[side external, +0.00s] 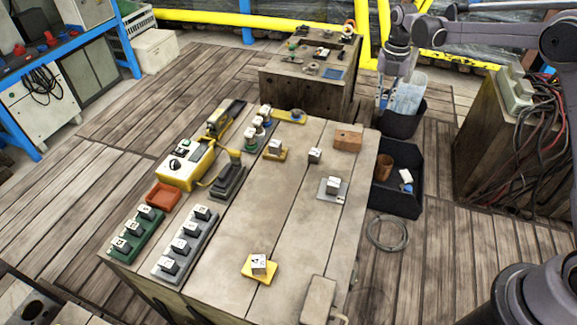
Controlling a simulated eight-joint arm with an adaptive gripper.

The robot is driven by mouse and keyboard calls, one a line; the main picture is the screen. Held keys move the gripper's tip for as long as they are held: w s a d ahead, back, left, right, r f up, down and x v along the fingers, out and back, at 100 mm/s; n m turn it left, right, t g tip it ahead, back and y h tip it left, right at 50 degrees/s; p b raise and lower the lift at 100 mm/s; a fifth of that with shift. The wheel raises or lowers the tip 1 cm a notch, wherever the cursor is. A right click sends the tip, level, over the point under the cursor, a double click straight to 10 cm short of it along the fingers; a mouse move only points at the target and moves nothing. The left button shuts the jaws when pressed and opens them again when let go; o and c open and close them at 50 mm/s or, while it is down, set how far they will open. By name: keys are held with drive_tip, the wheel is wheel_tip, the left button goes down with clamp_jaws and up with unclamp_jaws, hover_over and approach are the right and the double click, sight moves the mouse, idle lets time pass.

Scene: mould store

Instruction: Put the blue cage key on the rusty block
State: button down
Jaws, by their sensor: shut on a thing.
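My gripper (386,97) is at the upper right, above and beyond the far right corner of the wooden table. It is shut on a small blue thing, which I take to be the blue cage key (384,101); the fingers hide much of it and its shape is hard to make out. The rusty block (348,140) is an orange-brown brick lying near the table's far right corner. My gripper is apart from it, with nothing resting on the block.
The wooden table (300,205) carries several white-topped cubes, a green rack (132,245), a grey rack (167,260) and a yellow control box (187,163). A black bin (408,205) stands right of it. A wooden crate (290,86) with small items stands behind.

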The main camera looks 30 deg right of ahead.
drive_tip(key=shift+w+a+f, duration=0.75)
drive_tip(key=shift+a+f, duration=0.35)
drive_tip(key=shift+f, duration=0.4)
drive_tip(key=shift+w+a+f, duration=0.7)
drive_tip(key=shift+a+f, duration=0.45)
drive_tip(key=shift+f, duration=0.3)
drive_tip(key=shift+w+a+f, duration=0.75)
drive_tip(key=shift+a+f, duration=0.35)
drive_tip(key=shift+f, duration=0.4)
drive_tip(key=shift+f, duration=0.1)
drive_tip(key=c, duration=1.3)
unclamp_jaws()
drive_tip(key=shift+c, duration=0.2)
